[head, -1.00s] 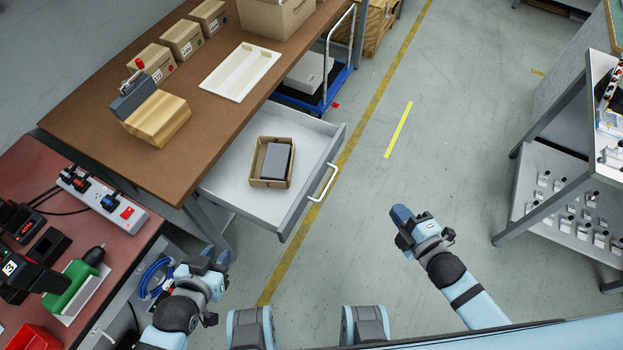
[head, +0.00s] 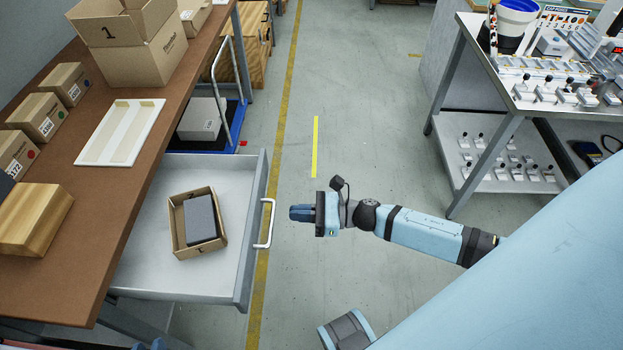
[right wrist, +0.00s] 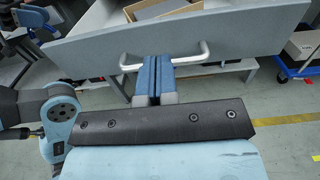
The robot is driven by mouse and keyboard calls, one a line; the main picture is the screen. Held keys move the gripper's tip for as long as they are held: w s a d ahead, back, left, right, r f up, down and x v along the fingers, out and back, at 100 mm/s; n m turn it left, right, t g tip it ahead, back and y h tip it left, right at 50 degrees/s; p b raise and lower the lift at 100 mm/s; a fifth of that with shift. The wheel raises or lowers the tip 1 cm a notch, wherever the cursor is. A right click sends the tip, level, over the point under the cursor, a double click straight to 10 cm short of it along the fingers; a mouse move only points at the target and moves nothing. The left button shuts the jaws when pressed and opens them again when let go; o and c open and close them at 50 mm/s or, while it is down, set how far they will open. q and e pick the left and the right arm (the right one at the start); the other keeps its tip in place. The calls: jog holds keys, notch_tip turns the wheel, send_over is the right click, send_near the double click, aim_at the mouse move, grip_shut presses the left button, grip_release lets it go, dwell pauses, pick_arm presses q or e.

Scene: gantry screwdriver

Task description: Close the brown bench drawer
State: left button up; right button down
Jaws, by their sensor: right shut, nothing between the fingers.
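The bench drawer (head: 140,265) is pulled open from under the brown-topped bench (head: 95,195). Its grey front carries a silver bar handle (head: 268,222), also seen in the right wrist view (right wrist: 203,55). My right gripper (head: 292,212) is shut and empty, just right of the handle and pointing at the drawer front. In the head view a small gap shows between fingertips and handle. In the right wrist view its blue fingers (right wrist: 157,70) overlap the handle's middle. Only a bit of my left gripper (head: 150,345) shows at the bottom edge; its jaws are unclear.
An open cardboard box (head: 180,243) holding a dark grey block (head: 201,218) lies in the drawer. A blue cart (head: 233,115) stands behind the drawer. A grey workbench (head: 510,100) is at the right. The floor between the benches is clear.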

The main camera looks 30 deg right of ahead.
aim_at(255, 212)
jog(key=x, duration=0.7)
jog(key=shift+w+a, duration=0.2)
jog(key=shift+a, duration=0.1)
pick_arm(q)
jog(key=shift+w+a+f, duration=0.1)
jog(key=shift+a+f, duration=0.05)
jog(key=shift+a, duration=0.05)
pick_arm(e)
jog(key=shift+a, duration=0.1)
